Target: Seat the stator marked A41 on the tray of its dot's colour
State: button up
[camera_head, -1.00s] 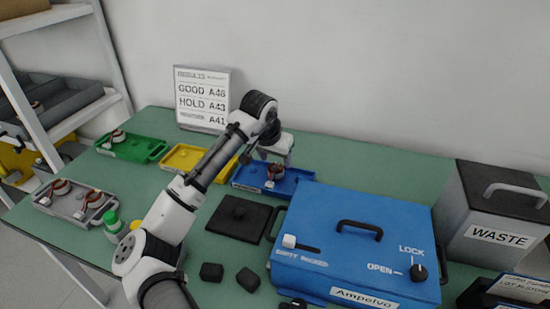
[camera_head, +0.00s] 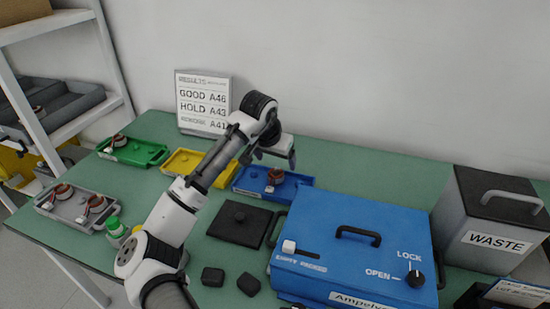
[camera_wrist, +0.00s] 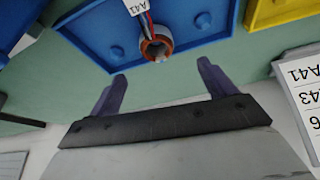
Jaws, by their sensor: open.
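The stator marked A41 (camera_wrist: 156,48), a copper-coloured ring with wires and a white tag, sits on the blue tray (camera_wrist: 95,30); its tag reads upside down in the wrist view. In the head view the stator (camera_head: 275,176) stands on the blue tray (camera_head: 301,182), right of the tray's knob. My gripper (camera_head: 275,158) is above and behind it, open and empty. In the wrist view the open fingers of my gripper (camera_wrist: 162,72) are apart from the stator. I cannot make out a coloured dot on it.
A green tray (camera_head: 152,156) holds a stator; the yellow tray (camera_head: 180,161) shows none. A grey tray (camera_head: 65,212) at left holds two stators. A results board (camera_head: 204,103) stands behind.

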jog(key=b+v, duration=0.2)
jog(key=v, duration=1.2)
